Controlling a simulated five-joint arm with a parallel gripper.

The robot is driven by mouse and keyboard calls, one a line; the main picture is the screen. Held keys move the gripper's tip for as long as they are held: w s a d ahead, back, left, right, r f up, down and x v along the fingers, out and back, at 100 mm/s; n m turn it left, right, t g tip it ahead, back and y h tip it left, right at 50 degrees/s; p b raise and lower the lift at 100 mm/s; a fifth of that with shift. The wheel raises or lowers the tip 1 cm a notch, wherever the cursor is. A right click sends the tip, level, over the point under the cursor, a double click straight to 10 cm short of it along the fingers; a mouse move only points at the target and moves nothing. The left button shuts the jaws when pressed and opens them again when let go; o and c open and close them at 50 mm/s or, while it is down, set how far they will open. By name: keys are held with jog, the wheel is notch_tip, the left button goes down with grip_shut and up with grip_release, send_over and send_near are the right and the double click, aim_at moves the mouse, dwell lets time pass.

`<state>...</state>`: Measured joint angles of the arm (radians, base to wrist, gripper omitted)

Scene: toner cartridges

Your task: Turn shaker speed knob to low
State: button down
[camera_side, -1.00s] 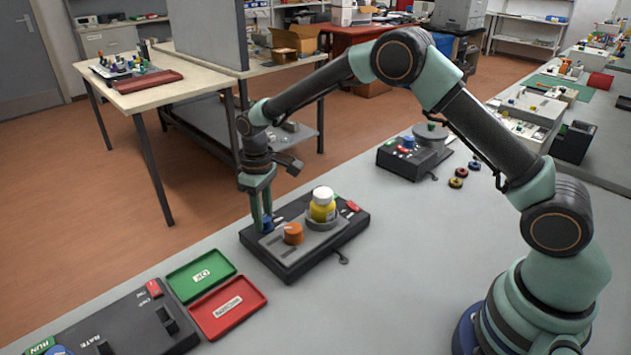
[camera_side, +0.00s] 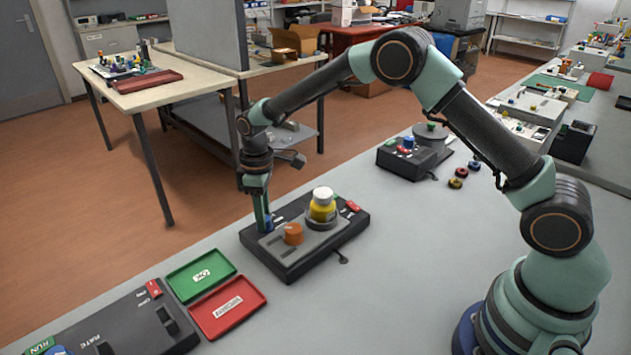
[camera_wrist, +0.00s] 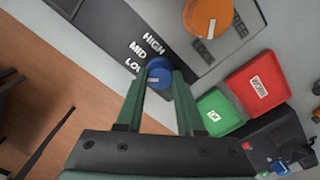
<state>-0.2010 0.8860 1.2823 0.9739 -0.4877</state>
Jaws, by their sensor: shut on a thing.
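The shaker is a black box with a grey top plate (camera_side: 308,238). Its blue speed knob (camera_wrist: 158,70) sits beside the white labels HIGH, MID and LOW (camera_wrist: 133,66) in the wrist view. In the side view the knob (camera_side: 268,222) is mostly hidden by my fingers. My gripper (camera_wrist: 160,78) points down and is shut on the blue knob, one finger on each side. A small pale mark shows on the knob's lower part, roughly on the LOW side; its exact direction is hard to tell.
An orange knob (camera_side: 293,233) and a yellow bottle with a white cap (camera_side: 322,205) stand on the shaker, near my gripper. A green tray (camera_side: 201,274) and a red tray (camera_side: 228,307) lie front left. Another black device (camera_side: 415,155) stands behind right.

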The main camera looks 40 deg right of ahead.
jog(key=c, duration=0.5)
grip_release()
jog(key=shift+r, duration=0.1)
jog(key=shift+r, duration=6)
